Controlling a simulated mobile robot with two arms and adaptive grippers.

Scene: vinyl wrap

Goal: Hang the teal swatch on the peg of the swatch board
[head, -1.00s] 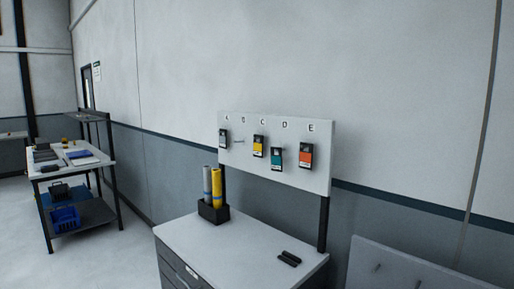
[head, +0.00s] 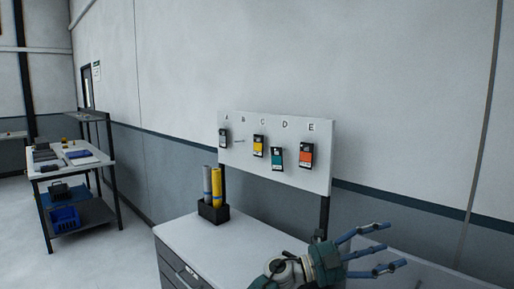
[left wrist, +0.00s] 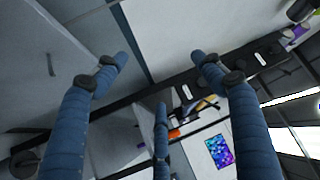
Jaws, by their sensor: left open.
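The teal swatch (head: 277,158) hangs on the white swatch board (head: 206,122) in the head view, under the letter D. The peg (head: 239,141) under the letter B is bare. A grey swatch (head: 223,138) is under A, a yellow one (head: 258,146) under C and an orange one (head: 306,155) under E. My left gripper (head: 388,247) is open and empty, low and to the right of the board, with its fingers pointing right. Its three spread fingers also show in the left wrist view (left wrist: 159,70). My right gripper is not in view.
A pale-topped cabinet (head: 185,232) stands below the board, with a dark holder (head: 212,211) of grey and yellow rolls. A board post (head: 324,215) is close to my left gripper. A workbench (head: 98,163) with a blue bin (head: 65,217) is far left.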

